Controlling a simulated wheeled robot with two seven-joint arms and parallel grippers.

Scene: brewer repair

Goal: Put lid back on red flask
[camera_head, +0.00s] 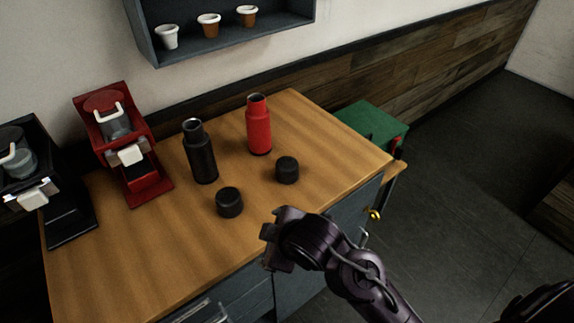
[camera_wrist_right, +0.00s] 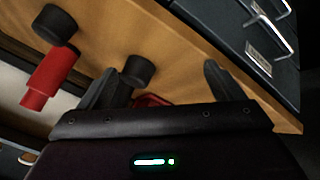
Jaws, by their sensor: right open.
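The red flask (camera_head: 258,128) stands upright and open-topped at the back of the wooden counter; it also shows in the right wrist view (camera_wrist_right: 50,75). A black lid (camera_head: 287,170) sits on the counter in front and right of it, also in the wrist view (camera_wrist_right: 56,25). A second black lid (camera_head: 229,202) sits nearer the front edge and shows beside a finger in the wrist view (camera_wrist_right: 138,70). A black flask (camera_head: 200,155) stands left of the red one. My right gripper (camera_head: 274,240) is open and empty near the counter's front edge. My left gripper is out of view.
A red brewer (camera_head: 150,193) and a black brewer (camera_head: 72,220) stand on the left. A wall shelf (camera_head: 290,28) holds three small cups. Drawers with handles lie below the front edge. A green box (camera_head: 368,122) stands beyond the counter. The front left counter is clear.

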